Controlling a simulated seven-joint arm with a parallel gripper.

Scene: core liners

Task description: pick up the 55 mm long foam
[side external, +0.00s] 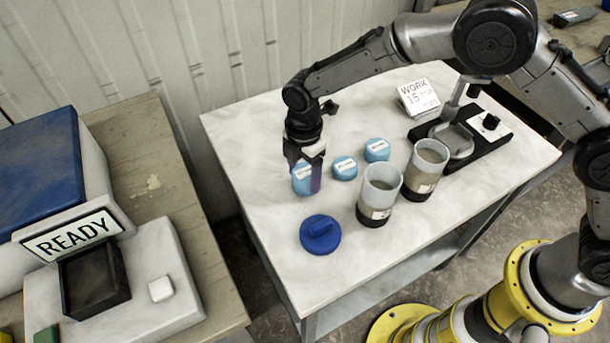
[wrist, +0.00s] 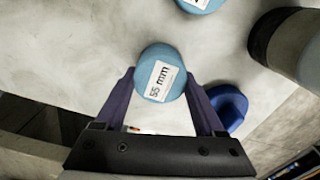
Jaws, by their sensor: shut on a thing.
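The 55 mm foam (wrist: 155,78) is a light blue cylinder with a white label reading "55 mm", seen in the wrist view between my fingers. In the side view the foam (side external: 301,182) stands at the left end of the row of blue foams. My gripper (side external: 308,178) points down over it and is shut on it; in the wrist view its purple fingers (wrist: 160,98) lie on both sides of the foam. I cannot tell whether the foam is touching the table.
Two more blue foams (side external: 345,167) (side external: 377,150) stand to the right. Two clear liners with dark bases (side external: 372,214) (side external: 418,188) stand nearby. A blue cap (side external: 320,234) lies in front. A black stand (side external: 462,140) and a "WORK" sign (side external: 418,97) are behind. A READY device (side external: 120,270) is left.

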